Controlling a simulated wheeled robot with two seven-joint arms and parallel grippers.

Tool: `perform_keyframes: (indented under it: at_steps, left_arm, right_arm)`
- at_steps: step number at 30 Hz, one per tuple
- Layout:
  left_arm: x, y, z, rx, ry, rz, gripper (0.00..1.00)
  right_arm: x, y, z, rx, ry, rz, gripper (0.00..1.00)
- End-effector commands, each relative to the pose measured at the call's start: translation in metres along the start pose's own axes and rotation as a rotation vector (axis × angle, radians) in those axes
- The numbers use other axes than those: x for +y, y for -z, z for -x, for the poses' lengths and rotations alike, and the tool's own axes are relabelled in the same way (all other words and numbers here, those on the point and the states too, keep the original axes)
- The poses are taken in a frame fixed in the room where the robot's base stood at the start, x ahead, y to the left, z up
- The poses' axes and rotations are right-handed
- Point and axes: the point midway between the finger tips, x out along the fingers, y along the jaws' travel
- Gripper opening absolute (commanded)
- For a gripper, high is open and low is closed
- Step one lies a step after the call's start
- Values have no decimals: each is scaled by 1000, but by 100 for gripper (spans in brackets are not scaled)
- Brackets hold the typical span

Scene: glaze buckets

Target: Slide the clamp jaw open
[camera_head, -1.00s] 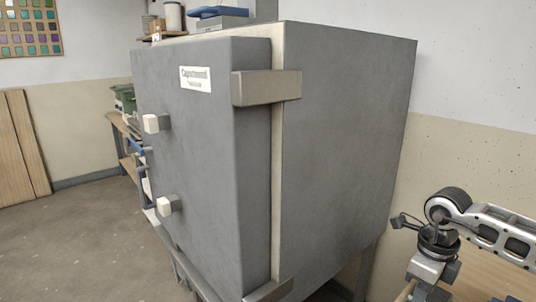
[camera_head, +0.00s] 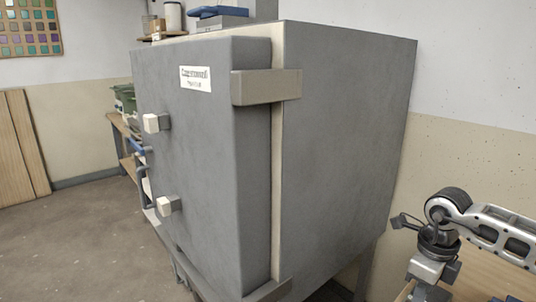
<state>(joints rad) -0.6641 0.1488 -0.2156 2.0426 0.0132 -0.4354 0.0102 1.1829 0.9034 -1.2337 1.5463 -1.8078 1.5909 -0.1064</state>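I cannot make out a clamp jaw in the camera_head view. My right arm comes in from the right edge, and its wrist bends downward over a wooden bench. The end of this arm, with the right gripper (camera_head: 428,292), is at the bottom edge of the picture. Its fingers are too small and cut off to tell whether they are open or shut. I see nothing clearly held there. My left gripper is not in view.
A large grey kiln-like cabinet (camera_head: 345,130) with a thick door (camera_head: 205,150) fills the middle. The wooden bench (camera_head: 490,275) is at lower right. A shelf (camera_head: 115,145) with containers stands behind at left. Wooden boards (camera_head: 20,150) lean on the wall. Floor is open at left.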

Motion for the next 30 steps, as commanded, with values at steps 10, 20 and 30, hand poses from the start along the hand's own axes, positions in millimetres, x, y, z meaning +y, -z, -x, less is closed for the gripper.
perform_keyframes:
  at_steps: [10, 20, 30]
  left_arm:
    - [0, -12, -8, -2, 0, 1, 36]
    - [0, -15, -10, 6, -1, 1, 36]
    - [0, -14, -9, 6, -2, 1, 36]
  right_arm:
    - [0, 0, -22, 0, 0, 0, 0]
    - [1, 0, -36, 3, -1, 1, 0]
    - [11, 1, -38, 8, -7, 3, 0]
